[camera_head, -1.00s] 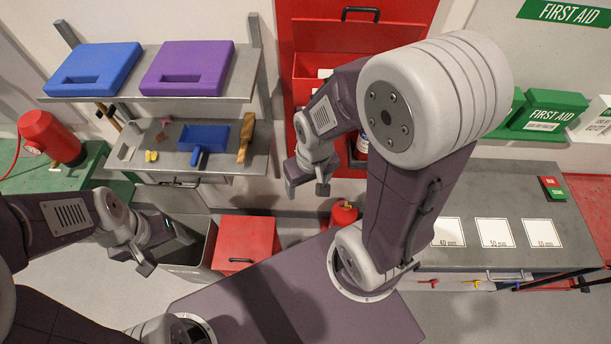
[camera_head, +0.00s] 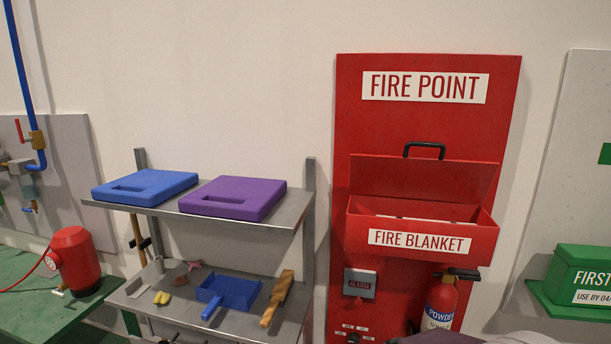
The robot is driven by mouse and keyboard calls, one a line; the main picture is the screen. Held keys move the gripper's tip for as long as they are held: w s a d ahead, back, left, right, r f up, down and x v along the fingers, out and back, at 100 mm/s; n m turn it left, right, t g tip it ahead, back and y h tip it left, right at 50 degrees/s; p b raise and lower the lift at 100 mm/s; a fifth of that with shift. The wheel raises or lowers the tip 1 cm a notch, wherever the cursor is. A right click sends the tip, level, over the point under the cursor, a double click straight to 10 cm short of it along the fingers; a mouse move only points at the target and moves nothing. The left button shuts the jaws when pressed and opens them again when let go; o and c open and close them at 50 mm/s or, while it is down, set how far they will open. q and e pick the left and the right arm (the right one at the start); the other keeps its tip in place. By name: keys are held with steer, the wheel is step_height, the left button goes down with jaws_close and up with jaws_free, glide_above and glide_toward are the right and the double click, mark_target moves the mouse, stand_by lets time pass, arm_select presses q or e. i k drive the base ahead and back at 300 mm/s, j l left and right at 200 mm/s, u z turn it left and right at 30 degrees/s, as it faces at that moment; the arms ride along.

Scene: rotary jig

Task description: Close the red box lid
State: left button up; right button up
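The red box (camera_head: 425,238), labelled FIRE BLANKET, is mounted on the red fire point panel (camera_head: 355,120). Its red lid (camera_head: 424,182) stands raised at the back, with a black handle (camera_head: 424,146) on its upper edge. The box is open at the top, and a pale strip shows inside it. Neither of my grippers is in view. Only a small piece of my arm shows at the bottom edge, below the panel.
A powder extinguisher (camera_head: 440,303) hangs below the box, beside an alarm plate (camera_head: 360,283). Left of the panel a grey shelf unit (camera_head: 310,200) holds a blue case (camera_head: 145,186), a purple case (camera_head: 232,197) and tools. A green first aid box (camera_head: 585,275) stands at right. The space before the lid looks clear.

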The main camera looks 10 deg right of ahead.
mark_target(440, 178)
steer(key=z, duration=1.4)
